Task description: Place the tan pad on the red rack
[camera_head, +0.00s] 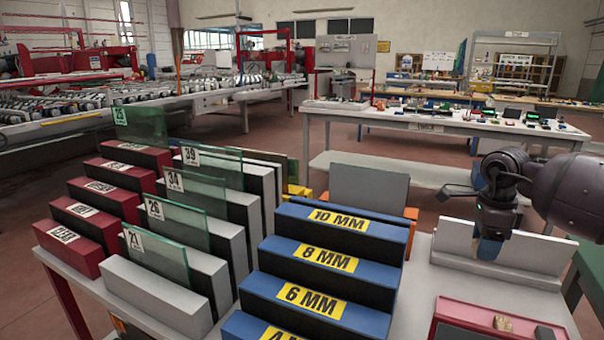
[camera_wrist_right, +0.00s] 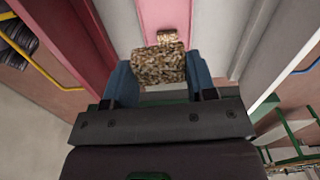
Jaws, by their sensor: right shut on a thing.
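My right gripper (camera_head: 489,249) has blue fingertips and hangs low over a pale grey slotted block at the right of the table in the head view. In the right wrist view its fingers (camera_wrist_right: 158,82) are shut on a speckled tan pad (camera_wrist_right: 158,64). The pad is not clearly visible in the head view. Several red labelled blocks (camera_head: 133,178) form a stepped red rack on the left. A red box (camera_head: 470,318) at the bottom right carries a small tan piece (camera_head: 502,323). A similar tan piece (camera_wrist_right: 167,36) lies on a pink-red surface in the wrist view. My left gripper is not in view.
Blue blocks (camera_head: 318,258) labelled in millimetres fill the table's middle. Grey blocks (camera_head: 155,297) holding upright numbered glass panes (camera_head: 155,244) stand between them and the red blocks. A bare strip of table (camera_head: 416,285) lies right of the blue blocks. A cluttered bench (camera_head: 430,124) stands behind.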

